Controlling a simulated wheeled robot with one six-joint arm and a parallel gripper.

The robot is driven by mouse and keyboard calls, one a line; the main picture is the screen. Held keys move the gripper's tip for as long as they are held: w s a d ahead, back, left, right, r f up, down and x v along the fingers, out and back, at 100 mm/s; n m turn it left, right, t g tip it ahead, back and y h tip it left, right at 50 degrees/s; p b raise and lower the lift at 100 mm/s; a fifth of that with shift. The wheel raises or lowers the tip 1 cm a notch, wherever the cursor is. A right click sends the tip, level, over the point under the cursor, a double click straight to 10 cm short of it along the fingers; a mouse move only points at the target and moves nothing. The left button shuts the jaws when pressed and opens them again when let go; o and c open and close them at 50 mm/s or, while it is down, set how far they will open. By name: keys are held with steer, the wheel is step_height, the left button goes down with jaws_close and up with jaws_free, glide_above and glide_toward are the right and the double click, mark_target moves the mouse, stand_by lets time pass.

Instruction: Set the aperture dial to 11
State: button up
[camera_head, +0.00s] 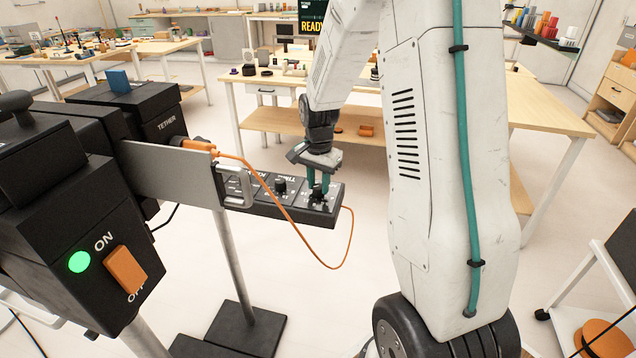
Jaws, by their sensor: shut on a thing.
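A black control box (268,202) with white lettering sits on a bracket in the middle of the view. A black dial (317,198) stands near its right end, and another black knob (280,187) stands to its left. My gripper (318,187), with teal fingers, points down and is shut on the right-hand dial. The fingers partly cover the dial. The markings around it are too small to read, so its setting and which dial is the aperture one cannot be told.
An orange cable (290,222) loops from the black camera body (150,115) under the box. A black unit with an orange switch (126,268) and green light is at lower left. Tables with small props (280,75) stand behind.

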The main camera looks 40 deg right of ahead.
mark_target(319, 186)
steer(key=shift+n, duration=2.1)
steer(key=shift+s, duration=0.1)
steer(key=o, duration=1)
steer(key=shift+r, duration=3.9)
